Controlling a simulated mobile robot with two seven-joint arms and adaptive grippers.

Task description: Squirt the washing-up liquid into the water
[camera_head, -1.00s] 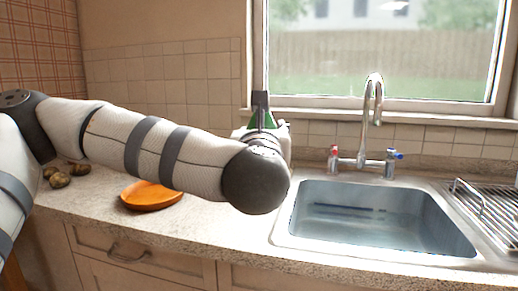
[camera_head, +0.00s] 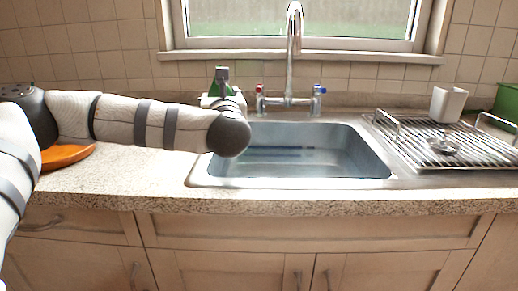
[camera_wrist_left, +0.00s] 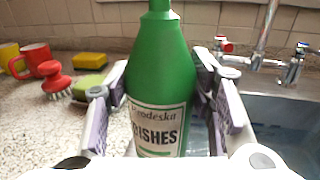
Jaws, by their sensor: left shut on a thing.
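A green washing-up liquid bottle (camera_wrist_left: 158,68) with a white label stands upright in the wrist view, between the fingers of my left gripper (camera_wrist_left: 163,100). My left gripper is shut on it. In the head view only a bit of the green bottle (camera_head: 216,88) shows behind my wrist, with part of the gripper (camera_head: 223,78). The metal sink (camera_head: 375,165) holds bluish water (camera_head: 300,160). My left wrist overlaps the sink's left rim in the head view. The wrist view shows the sink (camera_wrist_left: 275,105) just right of the bottle. My right gripper is out of view.
The tap (camera_head: 292,50) rises behind the sink. A drying rack (camera_head: 430,145) with a white cup (camera_head: 448,104) is at the right. An orange plate (camera_head: 66,156) lies left. A red brush (camera_wrist_left: 56,82), sponges and mugs (camera_wrist_left: 38,60) stand on the left counter.

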